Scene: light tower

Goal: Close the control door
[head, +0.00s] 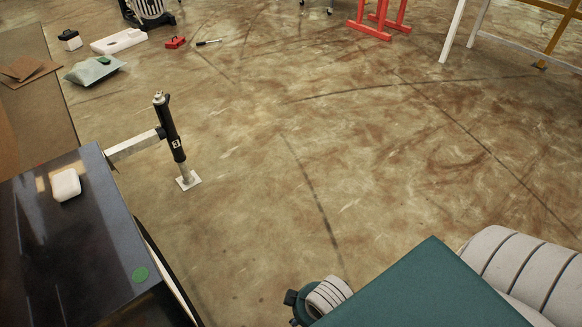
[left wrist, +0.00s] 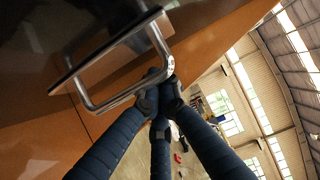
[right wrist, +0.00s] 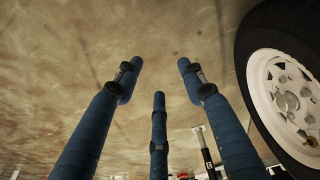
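In the left wrist view a silver bar handle (left wrist: 116,45) stands out from a dark, glossy panel edged in orange-brown, which appears to be the control door (left wrist: 60,30). My left gripper (left wrist: 163,88) has its blue fingers drawn together at the handle's corner, one tip inside the loop, and appears shut on it. How far the door stands open cannot be told. My right gripper (right wrist: 160,68) is open and empty over the floor. Neither gripper shows in the head view.
A dark glossy box top (head: 75,235) with a white object (head: 66,185) is at left in the head view. A black jack post (head: 170,127) stands beside it. A wheel (right wrist: 285,85) is close right of my right gripper. The middle floor is clear.

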